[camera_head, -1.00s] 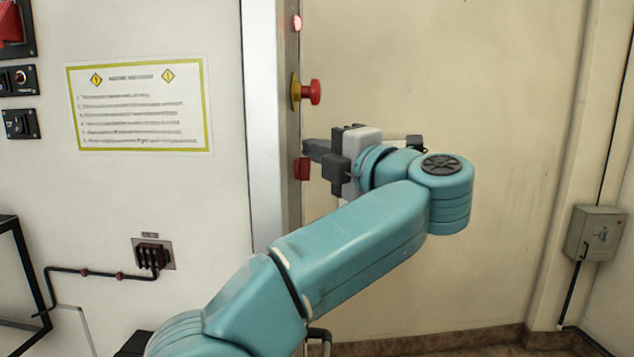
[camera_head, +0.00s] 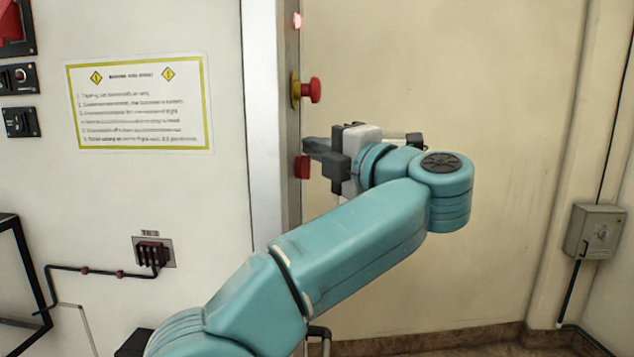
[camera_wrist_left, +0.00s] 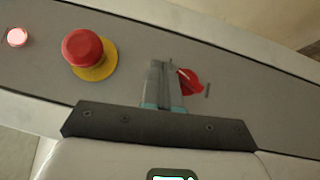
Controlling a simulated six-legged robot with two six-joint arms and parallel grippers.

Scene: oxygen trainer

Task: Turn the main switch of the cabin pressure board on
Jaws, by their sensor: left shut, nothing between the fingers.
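The main switch is a red rotary knob with a light pointer mark; it shows in the left wrist view (camera_wrist_left: 193,84) and at the edge of the narrow grey board in the head view (camera_head: 302,167). My left gripper (camera_head: 309,147) is shut and empty, with its fingertips at the board just above the knob in the head view. In the left wrist view the closed fingers (camera_wrist_left: 163,68) lie beside the knob and hide part of its left side. Whether they touch it is unclear. My right gripper is not in view.
A red mushroom button on a yellow base (camera_head: 311,91) sticks out above the gripper. A lit red lamp (camera_head: 297,21) is higher on the same board (camera_wrist_left: 125,95). A warning sign (camera_head: 138,105) hangs to the left. Right of the board is open space before a beige wall.

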